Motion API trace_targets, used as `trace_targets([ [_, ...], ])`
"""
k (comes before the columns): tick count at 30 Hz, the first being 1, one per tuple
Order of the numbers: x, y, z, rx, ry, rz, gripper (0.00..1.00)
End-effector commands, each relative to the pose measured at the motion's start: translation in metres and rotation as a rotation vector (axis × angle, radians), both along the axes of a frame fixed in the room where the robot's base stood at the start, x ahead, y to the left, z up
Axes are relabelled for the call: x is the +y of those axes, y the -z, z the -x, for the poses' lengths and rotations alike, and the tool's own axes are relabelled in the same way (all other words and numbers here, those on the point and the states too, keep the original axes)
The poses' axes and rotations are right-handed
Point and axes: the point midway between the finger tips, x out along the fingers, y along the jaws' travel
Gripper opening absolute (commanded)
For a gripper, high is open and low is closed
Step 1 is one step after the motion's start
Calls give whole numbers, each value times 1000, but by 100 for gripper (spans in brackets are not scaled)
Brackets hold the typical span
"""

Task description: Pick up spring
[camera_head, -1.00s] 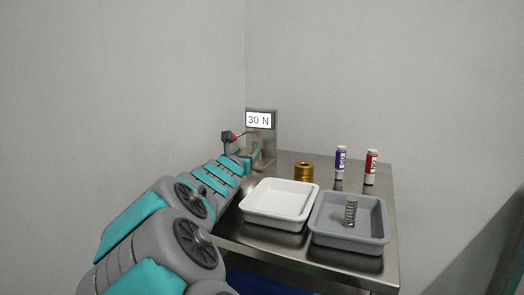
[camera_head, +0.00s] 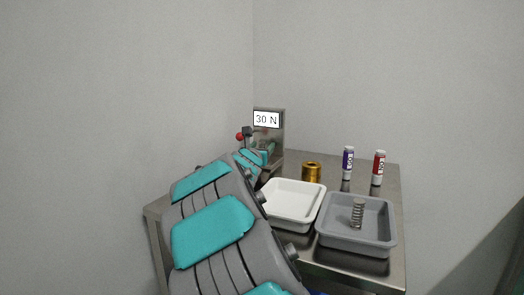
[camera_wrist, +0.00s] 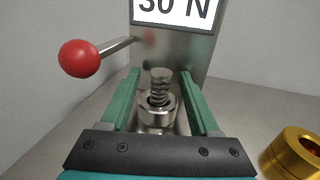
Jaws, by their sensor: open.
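A small metal spring (camera_wrist: 160,88) stands upright on a round metal seat (camera_wrist: 158,107) in front of the force tester, in the wrist view. My gripper (camera_wrist: 158,76) is open, with one green finger on each side of the spring. I cannot tell whether either finger touches it. In the head view my gripper is small and partly hidden behind my arm, by the tester (camera_head: 268,119) reading "30 N". A second spring (camera_head: 357,212) stands upright in the grey tray (camera_head: 384,240).
A red ball-ended lever (camera_wrist: 80,58) sticks out left of my gripper. A gold cylinder (camera_head: 311,172) stands behind the white tray (camera_head: 284,219). Blue-labelled (camera_head: 348,160) and red-labelled (camera_head: 379,165) tubes stand at the back right of the metal table (camera_head: 340,280).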

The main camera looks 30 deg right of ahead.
Motion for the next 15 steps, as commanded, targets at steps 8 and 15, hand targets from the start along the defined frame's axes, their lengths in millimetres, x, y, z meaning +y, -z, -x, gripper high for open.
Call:
trace_targets([
  [8,0,0,0,-1,0,1,45],
  [15,0,0,0,-1,0,1,18],
])
